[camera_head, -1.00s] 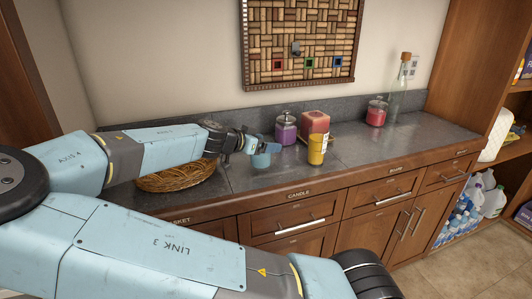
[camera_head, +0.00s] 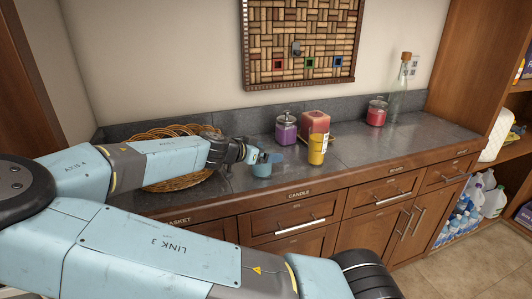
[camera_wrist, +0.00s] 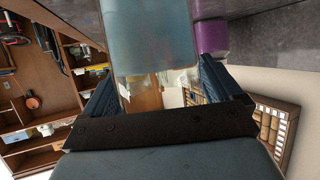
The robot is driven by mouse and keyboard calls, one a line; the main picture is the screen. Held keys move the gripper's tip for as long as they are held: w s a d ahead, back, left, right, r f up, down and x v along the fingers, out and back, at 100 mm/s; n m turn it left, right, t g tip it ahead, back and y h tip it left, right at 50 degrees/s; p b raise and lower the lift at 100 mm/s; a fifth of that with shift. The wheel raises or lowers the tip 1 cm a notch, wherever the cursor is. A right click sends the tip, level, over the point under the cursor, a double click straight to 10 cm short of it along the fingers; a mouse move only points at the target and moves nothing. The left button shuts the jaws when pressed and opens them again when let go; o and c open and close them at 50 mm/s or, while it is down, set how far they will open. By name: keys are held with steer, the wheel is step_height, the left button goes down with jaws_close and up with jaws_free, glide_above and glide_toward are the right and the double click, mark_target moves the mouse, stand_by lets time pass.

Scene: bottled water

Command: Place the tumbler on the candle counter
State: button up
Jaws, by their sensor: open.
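The light-blue tumbler (camera_head: 262,169) is upright at the counter section above the drawer labelled CANDLE, appearing to rest on the grey counter (camera_head: 262,187). My gripper (camera_head: 262,156) is open and reaches in from the left at the tumbler's upper part. In the wrist view the tumbler (camera_wrist: 150,38) fills the top middle, just ahead of and between the spread dark-blue fingers (camera_wrist: 160,78). Contact between fingers and tumbler cannot be made out.
A purple jar (camera_head: 286,130) and red candle (camera_head: 315,122) stand behind. A wicker basket (camera_head: 180,183) lies left, partly behind my arm. A red jar (camera_head: 377,113) and bottle (camera_head: 398,95) stand farther right. The counter front is clear.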

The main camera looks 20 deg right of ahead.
steer(key=v, duration=1.2)
steer(key=shift+s+d, duration=0.1)
stand_by(2.3)
